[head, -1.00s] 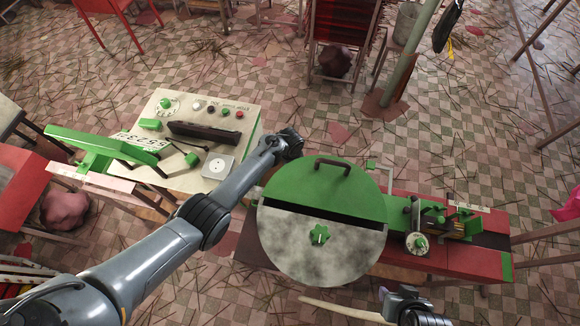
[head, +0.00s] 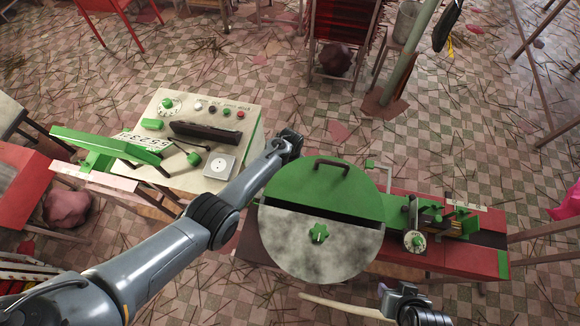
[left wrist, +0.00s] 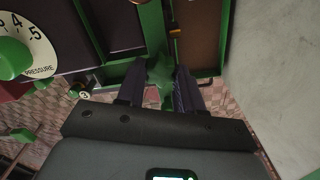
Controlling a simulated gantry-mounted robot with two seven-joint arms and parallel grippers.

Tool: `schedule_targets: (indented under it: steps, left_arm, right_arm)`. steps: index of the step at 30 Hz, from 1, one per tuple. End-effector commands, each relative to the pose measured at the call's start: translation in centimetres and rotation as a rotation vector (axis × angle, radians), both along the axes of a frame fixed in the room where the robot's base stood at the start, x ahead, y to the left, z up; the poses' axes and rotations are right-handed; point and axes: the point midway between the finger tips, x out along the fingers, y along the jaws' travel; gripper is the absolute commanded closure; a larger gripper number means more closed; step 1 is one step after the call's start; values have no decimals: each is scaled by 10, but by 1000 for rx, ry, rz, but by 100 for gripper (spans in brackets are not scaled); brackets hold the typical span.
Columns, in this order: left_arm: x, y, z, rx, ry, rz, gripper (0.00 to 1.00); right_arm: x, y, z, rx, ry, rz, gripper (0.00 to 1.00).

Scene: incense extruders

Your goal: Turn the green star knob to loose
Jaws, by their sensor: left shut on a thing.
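In the left wrist view my left gripper (left wrist: 160,92) has its two dark fingers on either side of a green, lobed piece that looks like the green star knob (left wrist: 159,72). The fingers are closed on it, and they hide its sides. In the head view my left wrist is beside the round drum's upper left edge, and its fingers are hidden. Another green star-shaped knob (head: 319,232) is on the grey face of the drum (head: 290,250), clear of both grippers. My right gripper (head: 384,292) is at the bottom, in front of the red bench; its jaw opening is unclear.
A cream control panel (head: 225,115) with knobs stands to the left. A white pressure dial (left wrist: 30,45) with a green knob is left of the left fingers. The red bench (head: 440,262) extends right.

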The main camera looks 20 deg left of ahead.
Motion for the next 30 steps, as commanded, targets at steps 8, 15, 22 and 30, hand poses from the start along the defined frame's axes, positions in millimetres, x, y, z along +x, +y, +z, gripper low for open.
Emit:
schedule_targets:
  steps: [8, 15, 22, 30]
  left_arm:
    - [0, 0, -1, 1, -2, 69, 95]
    - [0, 1, -1, 1, -2, 79, 95]
    - [0, 1, -1, 1, -2, 78, 60]
    - [0, 1, -1, 1, -1, 77, 38]
  right_arm:
    - [0, 0, 0, -2, 0, 1, 57]
    - [0, -2, 0, -9, 0, 6, 57]
    - [0, -2, 0, -11, -1, 7, 57]
    - [0, -2, 0, -7, 0, 5, 57]
